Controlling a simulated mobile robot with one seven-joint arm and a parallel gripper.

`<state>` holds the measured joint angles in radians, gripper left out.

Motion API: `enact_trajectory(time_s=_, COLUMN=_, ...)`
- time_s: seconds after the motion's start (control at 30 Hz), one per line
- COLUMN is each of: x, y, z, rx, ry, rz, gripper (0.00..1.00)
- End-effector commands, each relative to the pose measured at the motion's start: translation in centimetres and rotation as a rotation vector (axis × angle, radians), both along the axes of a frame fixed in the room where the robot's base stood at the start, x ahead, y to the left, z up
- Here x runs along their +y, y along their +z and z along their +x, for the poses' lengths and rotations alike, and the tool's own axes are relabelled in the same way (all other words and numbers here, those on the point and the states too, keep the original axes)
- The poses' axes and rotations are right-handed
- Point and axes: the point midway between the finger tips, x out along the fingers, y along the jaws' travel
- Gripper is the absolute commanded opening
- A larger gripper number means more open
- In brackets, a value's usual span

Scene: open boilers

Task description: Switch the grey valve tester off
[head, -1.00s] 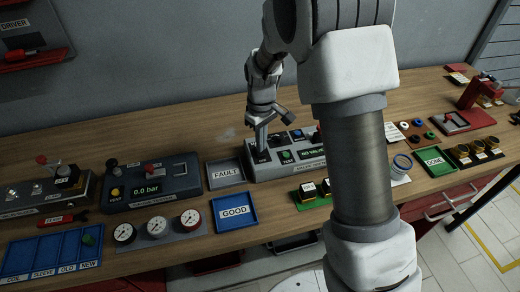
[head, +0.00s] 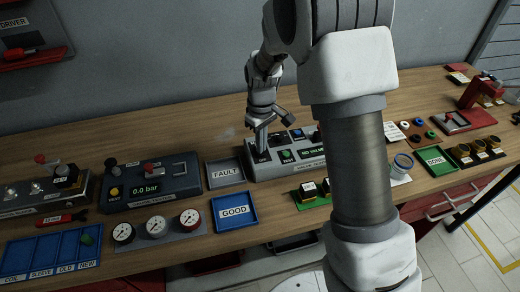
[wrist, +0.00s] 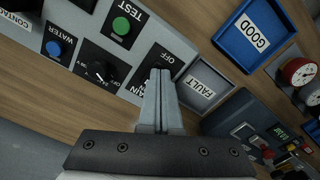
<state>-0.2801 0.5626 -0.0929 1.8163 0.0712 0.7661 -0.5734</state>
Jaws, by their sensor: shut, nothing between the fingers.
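The grey valve tester (head: 262,172) is a light grey box on the bench, in the middle of the head view. In the wrist view its panel (wrist: 122,55) shows a green TEST button (wrist: 121,26), a blue WATER button (wrist: 54,48), a black rotary knob (wrist: 100,72) and a dark plate lettered MAIN and OFF. My gripper (head: 262,152) is over the left end of the tester. In the wrist view my gripper (wrist: 159,75) is shut and empty, its tips over the MAIN/OFF plate. The fingers hide the main switch, so its position and any contact cannot be told.
A grey FAULT tray (head: 226,173) stands close left of the tester, with a blue GOOD tray (head: 235,211) in front of it. A dark pressure tester (head: 180,185) and several gauges stand further left. My arm hides bench space to the right.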

Motion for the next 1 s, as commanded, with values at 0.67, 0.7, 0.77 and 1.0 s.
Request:
enact_trajectory(time_s=0.67, x=0.0, y=-1.1, z=0.0, rx=0.0, ry=0.0, rz=0.0, gripper=0.0)
enact_trajectory(time_s=0.7, x=0.0, y=-1.2, z=0.0, rx=0.0, ry=0.0, rz=0.0, gripper=0.0)
enact_trajectory(time_s=0.77, x=0.0, y=-1.1, z=0.0, rx=0.0, ry=0.0, rz=0.0, gripper=0.0)
enact_trajectory(time_s=1.0, x=0.0, y=0.2, z=0.0, rx=-0.001, ry=0.0, rz=0.001, gripper=0.0)
